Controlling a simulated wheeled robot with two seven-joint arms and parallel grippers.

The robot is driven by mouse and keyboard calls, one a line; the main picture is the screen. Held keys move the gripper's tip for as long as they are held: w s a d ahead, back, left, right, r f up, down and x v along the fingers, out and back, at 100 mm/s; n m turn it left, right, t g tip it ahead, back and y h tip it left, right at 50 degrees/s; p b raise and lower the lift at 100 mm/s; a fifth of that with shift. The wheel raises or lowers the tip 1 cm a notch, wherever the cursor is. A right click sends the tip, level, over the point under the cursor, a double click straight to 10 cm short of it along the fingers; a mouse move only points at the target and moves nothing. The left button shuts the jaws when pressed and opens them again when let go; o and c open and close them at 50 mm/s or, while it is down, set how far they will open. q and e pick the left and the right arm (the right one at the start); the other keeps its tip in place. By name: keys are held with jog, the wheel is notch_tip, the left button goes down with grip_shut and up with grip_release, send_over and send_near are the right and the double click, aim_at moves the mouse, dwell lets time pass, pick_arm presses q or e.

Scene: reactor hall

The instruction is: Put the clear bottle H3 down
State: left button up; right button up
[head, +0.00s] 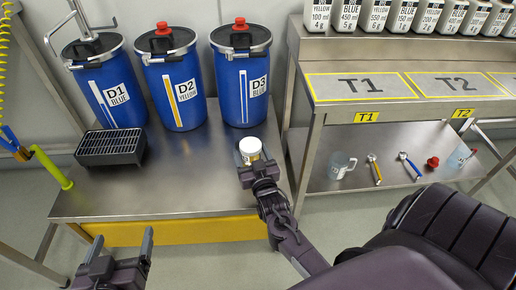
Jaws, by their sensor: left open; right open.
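A small bottle with a white cap (250,146) stands near the right front of the steel bench, in front of drum D3. Its label is too small to read, so I cannot tell for sure that it is H3. My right gripper (256,164) is open, with its fingers right at the bottle. I cannot tell whether they touch it. The bottle's lower part is partly hidden by the gripper. My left gripper (120,258) is open and empty, in front of the bench's front edge at the lower left.
The steel bench (190,185) holds blue drums D1 (110,95), D2 (178,90) and D3 (240,85), plus a black grated box (110,148). Its middle is clear. At right, a table (420,112) has marked areas T1 and T2; its lower shelf holds a clear jug (341,166) and valves.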

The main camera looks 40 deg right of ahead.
jog(key=p+v, duration=0.2)
jog(key=v, duration=1)
jog(key=a+f+n+g+y, duration=0.2)
jog(key=a+n+g+y, duration=0.4)
jog(key=a, duration=0.5)
pick_arm(q)
jog(key=s+a+f+g+y, duration=0.2)
jog(key=s+f+g+y, duration=0.1)
jog(key=s+f+g, duration=0.5)
notch_tip(320, 180, down, 5)
jog(key=shift+s+a+r, duration=0.15)
jog(key=shift+s+a, duration=0.25)
jog(key=shift+s, duration=0.75)
pick_arm(e)
jog(key=s+a+n+g+y, duration=0.2)
jog(key=s+a+g, duration=0.3)
jog(key=s+a, duration=0.4)
jog(key=shift+s+a+n+g+y, duration=0.15)
jog(key=shift+s+n+g+y, duration=0.15)
jog(key=shift+s+y, duration=0.45)
jog(key=shift+s, duration=0.1)
